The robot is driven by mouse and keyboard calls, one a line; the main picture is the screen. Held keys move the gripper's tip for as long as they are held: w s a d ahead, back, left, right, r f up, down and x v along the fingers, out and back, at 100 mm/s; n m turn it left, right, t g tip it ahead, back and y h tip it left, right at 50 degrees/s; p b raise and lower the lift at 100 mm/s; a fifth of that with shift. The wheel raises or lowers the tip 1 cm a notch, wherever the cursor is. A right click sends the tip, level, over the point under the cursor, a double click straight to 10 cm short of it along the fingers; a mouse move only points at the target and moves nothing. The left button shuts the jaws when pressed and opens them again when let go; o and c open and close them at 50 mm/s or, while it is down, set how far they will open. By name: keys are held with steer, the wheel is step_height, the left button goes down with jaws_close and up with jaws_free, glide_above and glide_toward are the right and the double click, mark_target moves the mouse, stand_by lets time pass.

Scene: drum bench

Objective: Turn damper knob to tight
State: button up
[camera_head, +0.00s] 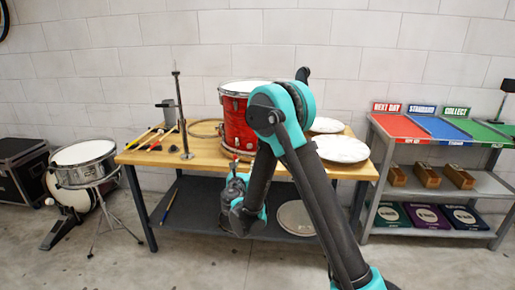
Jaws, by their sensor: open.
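A red drum (234,122) with metal hoops stands upright on the wooden workbench (205,158), partly behind my arm. I cannot make out a damper knob for certain. A small red tip (236,158) shows at the drum's lower front, too small to identify. My gripper (236,170) is small in the picture, in front of the bench's front edge and below the drum. It is open, and I see nothing held in it. Its fingers are hard to make out, and I cannot tell whether they touch anything.
A metal stand (180,115), sticks (152,138) and a hoop (205,128) lie or stand left on the bench. Pale discs (342,149) lie right. A shelf (440,185) with coloured trays stands right.

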steer(key=w, duration=1.7)
steer(key=shift+w, duration=0.2)
steer(key=shift+d, duration=0.1)
jaws_close()
